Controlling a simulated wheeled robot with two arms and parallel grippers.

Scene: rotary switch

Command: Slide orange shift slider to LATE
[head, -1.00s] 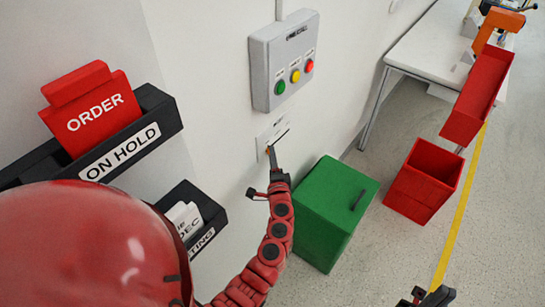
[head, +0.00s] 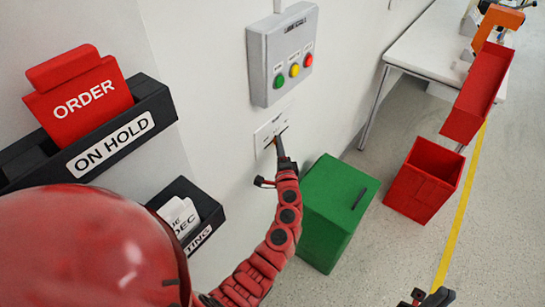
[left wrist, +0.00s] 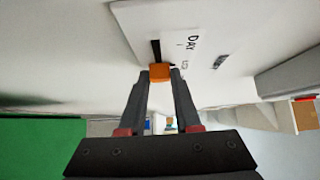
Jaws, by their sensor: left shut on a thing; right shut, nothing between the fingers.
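The orange shift slider (left wrist: 159,72) sits in a dark slot of a white wall plate (left wrist: 135,15), between the fingertips of my left gripper (left wrist: 160,75) in the left wrist view. This gripper is shut on it. The plate carries the printed word DAY; other marks on it are too blurred to read. In the head view, my left gripper (head: 278,145) reaches the white plate (head: 264,134) on the wall and hides much of the slider. My right gripper (head: 433,297) shows only partly at the bottom right edge, away from the plate, and is shut and empty.
A grey button box (head: 258,75) is mounted above the plate. A green box (head: 330,225) stands below to the right. Black wall trays (head: 155,95) hold cards at left. A red bin (head: 405,205) and a white table (head: 425,50) are farther right.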

